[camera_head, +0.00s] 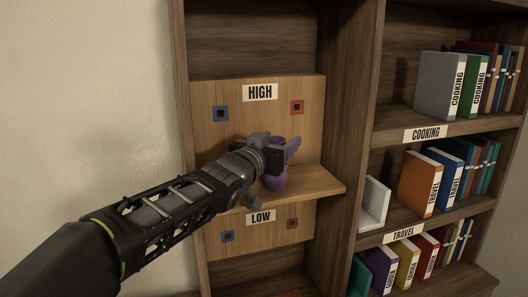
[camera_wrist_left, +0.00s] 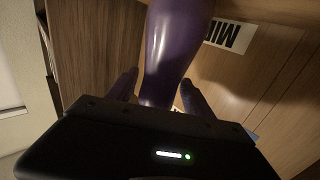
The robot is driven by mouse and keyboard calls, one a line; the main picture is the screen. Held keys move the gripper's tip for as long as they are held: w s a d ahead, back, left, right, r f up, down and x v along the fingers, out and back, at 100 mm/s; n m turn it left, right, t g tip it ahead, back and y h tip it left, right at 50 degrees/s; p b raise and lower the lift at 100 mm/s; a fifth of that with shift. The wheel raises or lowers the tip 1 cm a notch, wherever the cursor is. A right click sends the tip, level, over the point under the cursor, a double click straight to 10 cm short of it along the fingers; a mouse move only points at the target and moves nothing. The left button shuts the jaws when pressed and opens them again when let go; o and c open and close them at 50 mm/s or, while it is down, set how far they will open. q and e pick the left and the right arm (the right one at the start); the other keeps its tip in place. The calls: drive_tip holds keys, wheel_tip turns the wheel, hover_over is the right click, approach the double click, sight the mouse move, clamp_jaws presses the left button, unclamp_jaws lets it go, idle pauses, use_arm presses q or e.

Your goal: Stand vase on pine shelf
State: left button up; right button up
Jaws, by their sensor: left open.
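The purple vase (camera_head: 276,182) stands upright on the light pine shelf (camera_head: 322,181), below the HIGH label. My left gripper (camera_head: 286,150) reaches in from the left and hides the upper part of the vase. In the left wrist view, the glossy purple vase (camera_wrist_left: 171,50) lies between the two spread fingers of my left gripper (camera_wrist_left: 160,92). The jaws are open, and I cannot tell whether either finger touches the vase. My right gripper is not in view.
A HIGH label (camera_head: 260,92) is on the back panel above, and a LOW label (camera_head: 261,217) is below the shelf board. A dark wooden upright (camera_head: 347,130) separates this bay from bookshelves with cooking books (camera_head: 440,85) and travel books (camera_head: 418,184).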

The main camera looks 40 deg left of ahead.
use_arm(q)
drive_tip(key=s+d+b, duration=0.1)
drive_tip(key=s+d, duration=0.1)
drive_tip(key=s, duration=0.9)
idle(0.6)
